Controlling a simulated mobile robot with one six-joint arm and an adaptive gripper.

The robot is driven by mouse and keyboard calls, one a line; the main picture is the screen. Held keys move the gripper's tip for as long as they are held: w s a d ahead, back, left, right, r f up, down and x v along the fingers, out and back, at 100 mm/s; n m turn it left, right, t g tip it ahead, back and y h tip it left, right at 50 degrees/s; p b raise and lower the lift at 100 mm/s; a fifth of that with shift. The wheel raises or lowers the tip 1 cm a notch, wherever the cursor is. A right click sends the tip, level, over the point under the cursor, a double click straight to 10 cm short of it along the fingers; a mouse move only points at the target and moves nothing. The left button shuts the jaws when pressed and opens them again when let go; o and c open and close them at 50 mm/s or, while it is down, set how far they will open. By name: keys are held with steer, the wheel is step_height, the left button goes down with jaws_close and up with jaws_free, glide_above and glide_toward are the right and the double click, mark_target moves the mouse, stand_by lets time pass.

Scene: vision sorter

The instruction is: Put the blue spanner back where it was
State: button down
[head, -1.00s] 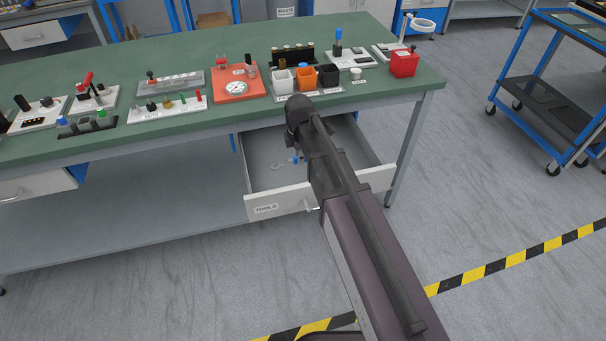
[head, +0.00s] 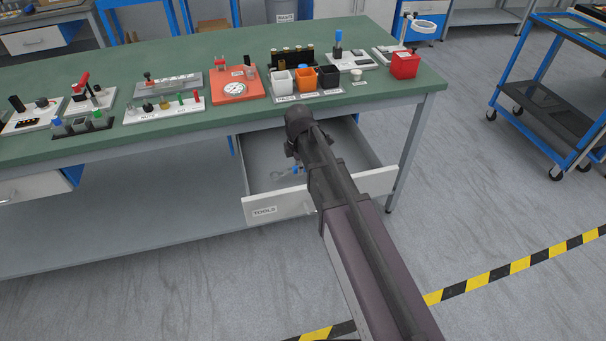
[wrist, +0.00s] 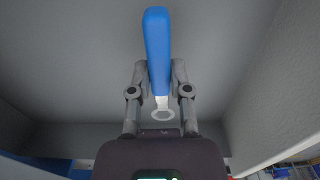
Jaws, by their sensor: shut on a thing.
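My gripper (wrist: 159,80) is shut on the blue spanner (wrist: 157,45), with one finger on each side of its blue handle. The spanner is over or inside the open drawer (head: 370,185) labelled TOOLS. I cannot tell whether it touches the drawer floor.
The green bench top (head: 200,130) overhangs the drawer's back. The drawer's side walls (wrist: 250,90) flank the gripper. The drawer floor looks otherwise clear where visible.

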steer(key=shift+f+b, duration=0.8)
steer(key=shift+f, duration=0.35)
steer(key=shift+f, duration=0.2)
steer(key=c, duration=0.6)
jaws_free()
steer(key=shift+r, duration=0.1)
steer(key=shift+r, duration=0.15)
step_height(320, 180, up, 12)
steer(key=p, duration=1.2)
